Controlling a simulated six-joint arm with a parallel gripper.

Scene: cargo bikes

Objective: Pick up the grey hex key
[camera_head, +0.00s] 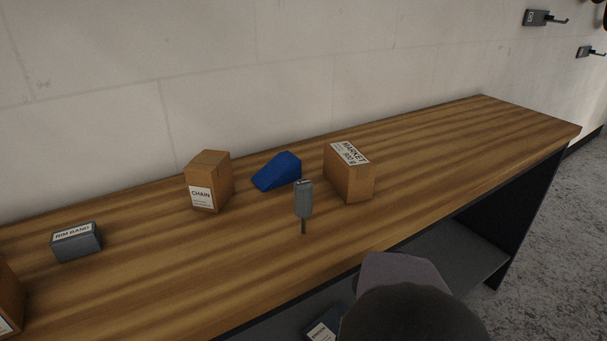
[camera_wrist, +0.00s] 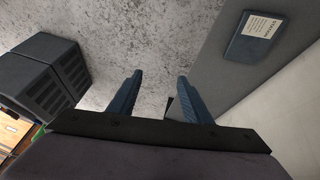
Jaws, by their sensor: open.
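The grey hex key (camera_head: 303,200) is on the wooden bench in the camera_head view, near the middle. It has a thick grey handle at the back and a thin dark shaft towards the front edge. I cannot tell exactly how it rests. My gripper (camera_wrist: 160,76) is open in the wrist view, with nothing between its two fingers and grey floor beyond them. In the camera_head view my arm is low in front of the bench edge and its fingers are hidden. The hex key does not show in the wrist view.
On the bench (camera_head: 420,165), a MARKET box (camera_head: 355,182) and a blue wedge (camera_head: 277,171) stand close behind the key. A CHAIN box (camera_head: 203,185) and a RIM BAND box (camera_head: 77,242) are further left. The lower shelf holds a dark box (camera_wrist: 257,36).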

